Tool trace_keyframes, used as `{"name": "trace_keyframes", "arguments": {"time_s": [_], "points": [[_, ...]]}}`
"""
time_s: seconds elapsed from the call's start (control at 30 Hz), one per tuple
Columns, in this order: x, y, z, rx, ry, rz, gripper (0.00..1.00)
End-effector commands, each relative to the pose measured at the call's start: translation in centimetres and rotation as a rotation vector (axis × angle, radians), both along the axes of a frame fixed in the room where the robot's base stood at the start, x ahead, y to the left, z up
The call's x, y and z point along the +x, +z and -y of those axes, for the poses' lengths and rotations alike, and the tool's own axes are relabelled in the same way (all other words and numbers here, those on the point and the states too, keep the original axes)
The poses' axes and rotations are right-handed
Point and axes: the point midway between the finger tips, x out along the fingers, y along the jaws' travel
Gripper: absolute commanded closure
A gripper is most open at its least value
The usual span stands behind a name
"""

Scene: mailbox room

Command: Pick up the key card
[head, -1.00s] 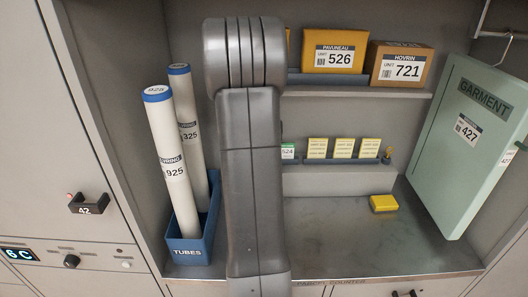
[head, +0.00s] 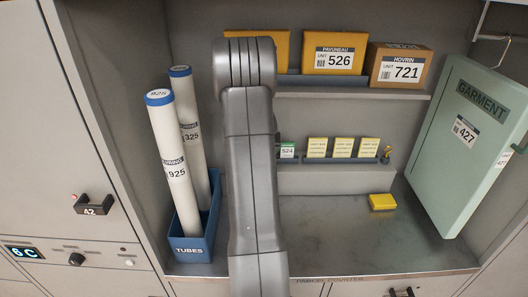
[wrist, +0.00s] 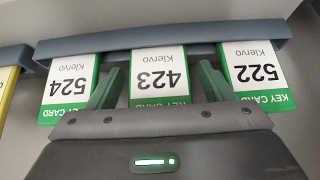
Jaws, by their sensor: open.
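Three white key cards with green bands stand in a blue-grey rack in the wrist view, their print upside down: 524 (wrist: 69,83) at left, 423 (wrist: 158,72) in the middle, 522 (wrist: 253,72) at right. My gripper (wrist: 161,80) is open, its two green fingers on either side of card 423, in the gaps between it and its neighbours. I cannot tell whether they touch it. In the head view, card 524 (head: 287,151) shows just right of my arm. My arm hides the other two cards and my gripper there.
A yellow block (head: 382,202) lies on the counter (head: 340,235). Tubes (head: 170,165) in a blue box (head: 190,250) stand at left.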

Motion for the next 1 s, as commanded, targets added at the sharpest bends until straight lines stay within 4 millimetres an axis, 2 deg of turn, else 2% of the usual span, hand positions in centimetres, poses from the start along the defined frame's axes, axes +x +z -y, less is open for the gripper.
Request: {"name": "trace_keyframes", "arguments": {"time_s": [0.13, 0.37, 0.77, 1.0], "points": [[0.0, 0.0, 0.0, 0.000, 0.000, 0.000, 0.27], [0.0, 0.0, 0.0, 0.000, 0.000, 0.000, 0.73], [0.0, 0.4, 0.0, 0.000, 0.000, 0.001, 0.73], [-0.3, 2.0, 0.1, -0.001, -0.001, 0.001, 0.73]]}}
